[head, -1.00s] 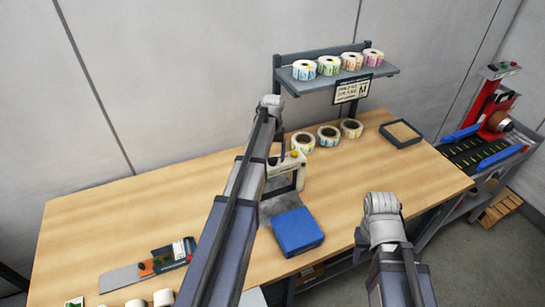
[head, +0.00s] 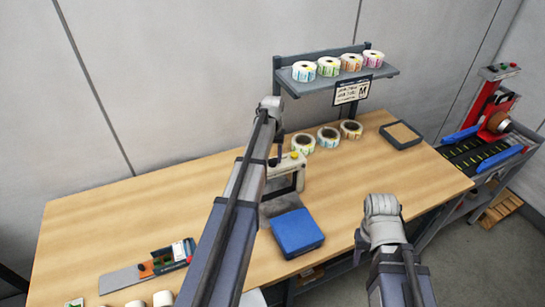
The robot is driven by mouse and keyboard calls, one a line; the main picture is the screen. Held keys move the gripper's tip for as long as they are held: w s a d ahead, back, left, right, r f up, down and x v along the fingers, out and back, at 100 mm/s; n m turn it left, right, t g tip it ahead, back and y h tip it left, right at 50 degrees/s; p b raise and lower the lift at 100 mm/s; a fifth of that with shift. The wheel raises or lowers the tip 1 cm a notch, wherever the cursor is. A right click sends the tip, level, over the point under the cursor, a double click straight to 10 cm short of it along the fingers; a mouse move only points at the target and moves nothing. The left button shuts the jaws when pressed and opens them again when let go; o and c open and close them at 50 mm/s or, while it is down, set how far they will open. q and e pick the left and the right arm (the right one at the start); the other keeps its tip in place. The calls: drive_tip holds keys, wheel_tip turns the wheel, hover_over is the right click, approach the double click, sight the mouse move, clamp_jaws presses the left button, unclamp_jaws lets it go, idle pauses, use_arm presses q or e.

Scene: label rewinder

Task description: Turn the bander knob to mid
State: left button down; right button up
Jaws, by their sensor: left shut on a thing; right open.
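The bander (head: 286,172) is a small cream and dark arch-shaped machine on the wooden table, with a yellow part on its top. My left gripper (head: 278,152) reaches down at the bander's upper left side and is shut on the bander knob. The knob itself is hidden behind the gripper and arm, so its setting cannot be read. My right gripper (head: 380,205) is open and empty, in front of the table's front edge, well apart from the bander; its fingers are hard to make out.
A blue pad (head: 297,232) lies in front of the bander. Label rolls (head: 328,138) stand behind it, and more sit on a grey shelf (head: 340,82). A dark tray (head: 402,135) lies at the back right. A red machine (head: 495,110) stands beyond the table. The table's left middle is clear.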

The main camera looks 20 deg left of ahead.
use_arm(q)
drive_tip(key=shift+m, duration=0.3)
drive_tip(key=m, duration=0.5)
drive_tip(key=shift+m, duration=2.9)
drive_tip(key=shift+c, duration=1.6)
unclamp_jaws()
